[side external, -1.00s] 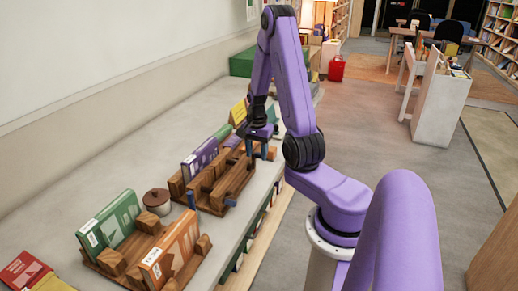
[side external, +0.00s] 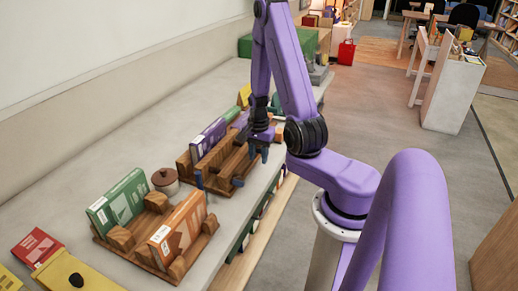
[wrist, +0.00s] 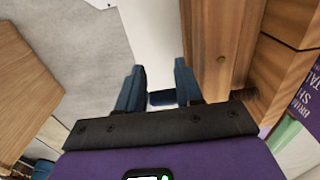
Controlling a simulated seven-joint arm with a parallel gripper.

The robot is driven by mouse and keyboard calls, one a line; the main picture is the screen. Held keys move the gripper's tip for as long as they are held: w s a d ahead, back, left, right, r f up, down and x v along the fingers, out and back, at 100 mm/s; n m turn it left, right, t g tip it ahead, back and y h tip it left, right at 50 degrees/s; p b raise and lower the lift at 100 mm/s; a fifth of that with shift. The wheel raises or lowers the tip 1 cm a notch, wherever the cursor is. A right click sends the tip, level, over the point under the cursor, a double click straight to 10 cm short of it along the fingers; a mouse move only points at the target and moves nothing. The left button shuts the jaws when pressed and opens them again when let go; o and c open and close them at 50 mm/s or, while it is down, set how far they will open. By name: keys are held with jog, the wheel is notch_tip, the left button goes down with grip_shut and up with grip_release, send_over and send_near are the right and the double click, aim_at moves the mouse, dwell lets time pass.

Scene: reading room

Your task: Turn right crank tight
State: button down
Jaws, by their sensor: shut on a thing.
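The wooden book press (side external: 224,165) stands on the long counter and holds a purple book (side external: 208,140). Two blue crank parts show at its near end: an upright one (side external: 198,180) and a lower one (side external: 238,182). My gripper (side external: 259,152) is at the far, right end of the press, pointing down at its aisle side. In the wrist view my gripper (wrist: 160,88) has its blue fingers either side of a small blue piece (wrist: 162,98), apparently the right crank's handle. The fingers hide most of that crank, and its turn angle cannot be told.
A lidded brown pot (side external: 165,181) stands between the presses. Red (side external: 36,247) and yellow items lie at the near left. The counter strip by the wall is clear.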

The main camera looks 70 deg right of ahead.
jog(key=shift+s+a+f, duration=0.25)
jog(key=shift+a+f, duration=0.15)
jog(key=shift+f, duration=0.1)
jog(key=c, duration=0.7)
grip_release()
jog(key=shift+w+d, duration=0.15)
jog(key=shift+w, duration=0.05)
jog(key=shift+r, duration=0.15)
notch_tip(320, 180, up, 17)
jog(key=shift+r, duration=0.1)
